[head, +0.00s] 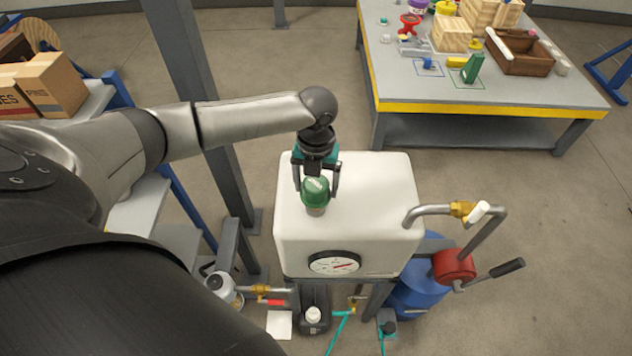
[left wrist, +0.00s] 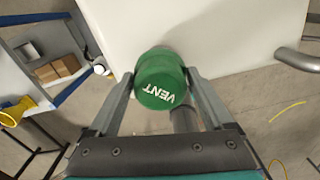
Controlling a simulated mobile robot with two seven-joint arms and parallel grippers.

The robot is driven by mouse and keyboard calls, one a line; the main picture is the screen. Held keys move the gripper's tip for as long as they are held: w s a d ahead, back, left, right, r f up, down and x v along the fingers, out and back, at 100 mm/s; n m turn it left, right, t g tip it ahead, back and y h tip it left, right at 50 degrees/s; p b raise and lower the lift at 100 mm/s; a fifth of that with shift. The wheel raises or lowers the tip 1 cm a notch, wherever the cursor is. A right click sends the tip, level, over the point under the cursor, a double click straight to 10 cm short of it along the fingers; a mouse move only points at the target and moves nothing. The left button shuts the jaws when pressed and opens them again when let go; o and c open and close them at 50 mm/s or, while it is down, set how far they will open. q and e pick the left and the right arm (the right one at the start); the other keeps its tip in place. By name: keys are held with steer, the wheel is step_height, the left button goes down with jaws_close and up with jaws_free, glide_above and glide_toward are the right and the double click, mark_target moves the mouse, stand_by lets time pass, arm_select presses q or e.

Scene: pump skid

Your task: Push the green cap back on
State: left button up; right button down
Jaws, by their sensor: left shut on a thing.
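The green cap (head: 316,190), marked VENT, is between the fingers of my left gripper (head: 316,187), over the top of the white tank (head: 375,190). My left gripper is shut on the cap; in the left wrist view, the fingers (left wrist: 161,77) flank the cap (left wrist: 160,85) on both sides. A short grey neck (head: 316,211) shows just below the cap in the head view. I cannot tell whether the cap is seated on it or slightly above it. My right gripper is not in view.
A gauge (head: 334,263) is on the tank's front. A bent pipe with a brass fitting (head: 462,209) and a red valve body (head: 454,266) stand at the tank's right. A grey post (head: 190,70) rises at left. A workbench (head: 400,85) with several items stands behind.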

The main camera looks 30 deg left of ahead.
arm_select(q)
steer(key=shift+f+b, duration=0.65)
steer(key=shift+f, duration=0.7)
steer(key=o, duration=1.5)
step_height(320, 180, up, 15)
steer(key=shift+r, duration=0.2)
